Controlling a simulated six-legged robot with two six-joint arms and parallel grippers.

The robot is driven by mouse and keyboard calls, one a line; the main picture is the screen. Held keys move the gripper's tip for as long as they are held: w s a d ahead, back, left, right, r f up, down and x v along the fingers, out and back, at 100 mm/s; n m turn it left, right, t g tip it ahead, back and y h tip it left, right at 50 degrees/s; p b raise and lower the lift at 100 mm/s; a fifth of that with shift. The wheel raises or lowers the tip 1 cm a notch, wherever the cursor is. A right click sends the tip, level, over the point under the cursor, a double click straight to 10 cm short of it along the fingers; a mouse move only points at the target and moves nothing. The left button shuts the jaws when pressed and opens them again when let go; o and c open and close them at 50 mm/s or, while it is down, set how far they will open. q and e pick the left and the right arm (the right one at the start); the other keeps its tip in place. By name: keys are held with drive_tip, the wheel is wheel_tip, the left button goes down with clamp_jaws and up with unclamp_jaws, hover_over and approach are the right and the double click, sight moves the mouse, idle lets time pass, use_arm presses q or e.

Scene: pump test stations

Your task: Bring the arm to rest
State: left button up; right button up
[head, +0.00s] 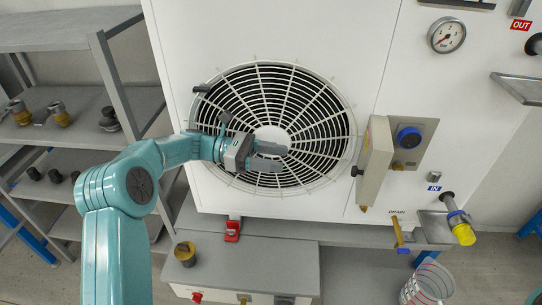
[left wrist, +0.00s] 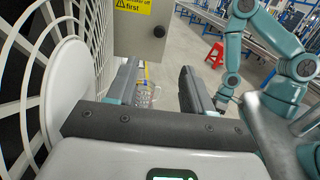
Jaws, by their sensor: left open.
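My left arm (head: 128,185) is teal and reaches in from the left of the head view. Its gripper (head: 283,157) is open and empty, in front of the round fan grille (head: 325,110) of the white cabinet. I cannot tell the exact gap to the grille. In the left wrist view the two dark fingers (left wrist: 160,88) stand apart with nothing between them, and the grille (left wrist: 98,30) is close on the left. Another teal arm, which looks like my right one, shows at the right there; its small dark gripper (left wrist: 222,101) is too small to read.
A grey box (head: 376,160) juts out right of the fan, with a blue knob (head: 409,137) beside it. A drain valve (head: 398,232) and a yellow-capped inlet (head: 463,230) are lower right. A clear bucket (head: 428,285) is below. Shelves (head: 70,100) stand left. A red stool (left wrist: 215,54) is on the floor.

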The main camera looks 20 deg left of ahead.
use_arm(q)
drive_tip(key=s+d+f+m+g+y, duration=0.1)
drive_tip(key=s+d+f+y, duration=0.15)
drive_tip(key=f, duration=0.65)
drive_tip(key=s+d+f+m+g+y, duration=0.1)
drive_tip(key=s+d+f+y, duration=0.2)
drive_tip(key=f, duration=0.6)
drive_tip(key=s+d+f+m+g+y, duration=0.1)
drive_tip(key=s+f+y, duration=0.3)
drive_tip(key=f, duration=0.5)
drive_tip(key=s+d+f+m+y, duration=0.1)
drive_tip(key=s+f+m+y, duration=0.1)
drive_tip(key=s+f+m, duration=0.3)
drive_tip(key=s+d+f+m+y, duration=0.1)
drive_tip(key=s+f+m+y, duration=0.1)
drive_tip(key=s+f+m, duration=0.3)
drive_tip(key=s+m, duration=0.4)
drive_tip(key=s, duration=0.4)
drive_tip(key=shift+s+m+t, duration=0.3)
drive_tip(key=shift+m, duration=0.1)
drive_tip(key=shift+w, duration=0.1)
